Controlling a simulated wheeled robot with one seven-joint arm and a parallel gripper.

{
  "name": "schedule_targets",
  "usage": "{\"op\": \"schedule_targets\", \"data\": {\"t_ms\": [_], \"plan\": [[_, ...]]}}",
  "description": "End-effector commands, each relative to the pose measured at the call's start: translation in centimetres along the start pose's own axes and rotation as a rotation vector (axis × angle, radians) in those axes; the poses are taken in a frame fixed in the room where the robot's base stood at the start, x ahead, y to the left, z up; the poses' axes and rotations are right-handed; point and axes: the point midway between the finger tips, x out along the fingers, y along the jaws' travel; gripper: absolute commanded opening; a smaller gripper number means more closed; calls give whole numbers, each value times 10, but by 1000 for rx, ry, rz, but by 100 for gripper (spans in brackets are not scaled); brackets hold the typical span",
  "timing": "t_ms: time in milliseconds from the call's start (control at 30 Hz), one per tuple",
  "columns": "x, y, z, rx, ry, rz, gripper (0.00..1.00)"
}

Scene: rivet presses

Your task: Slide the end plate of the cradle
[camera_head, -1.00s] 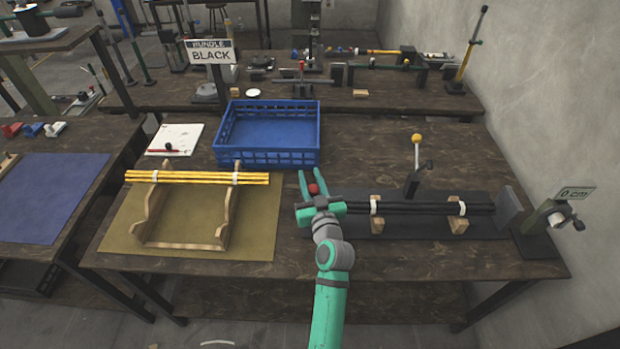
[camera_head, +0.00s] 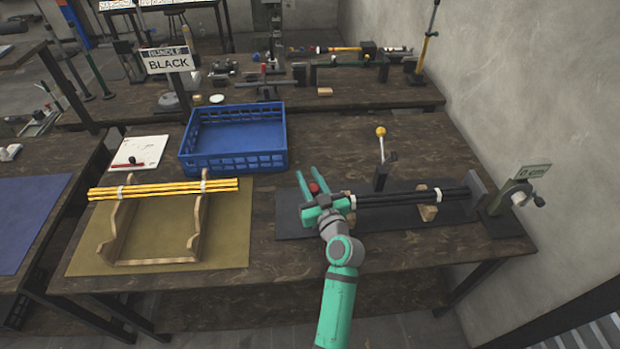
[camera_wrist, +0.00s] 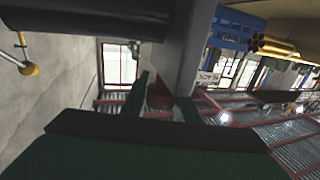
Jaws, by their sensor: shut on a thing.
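The cradle lies on a dark mat (camera_head: 290,225) and holds a bundle of black rods (camera_head: 400,198) with a white band at each end. My gripper (camera_head: 316,190) is at the cradle's left end, shut on the red-knobbed handle (camera_head: 314,187) of the end plate. The end plate itself is mostly hidden by my gripper. In the wrist view the red handle (camera_wrist: 160,95) shows between my two fingers, below a grey upright piece.
A yellow-knobbed lever (camera_head: 381,150) stands behind the cradle. A blue crate (camera_head: 235,165) sits at back left. Yellow rods (camera_head: 165,188) rest on a wooden stand at left. A sign (camera_head: 168,60) reads "BUNDLE BLACK". The table front is clear.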

Motion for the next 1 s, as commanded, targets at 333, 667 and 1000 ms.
{"op": "schedule_targets", "data": {"t_ms": [333, 667, 1000], "plan": [[0, 0, 0, -1, 0, 1, 46], [-3, 0, 0, 0, 0, 1, 46], [-58, 0, 1, 1, 0, 3, 46]]}}
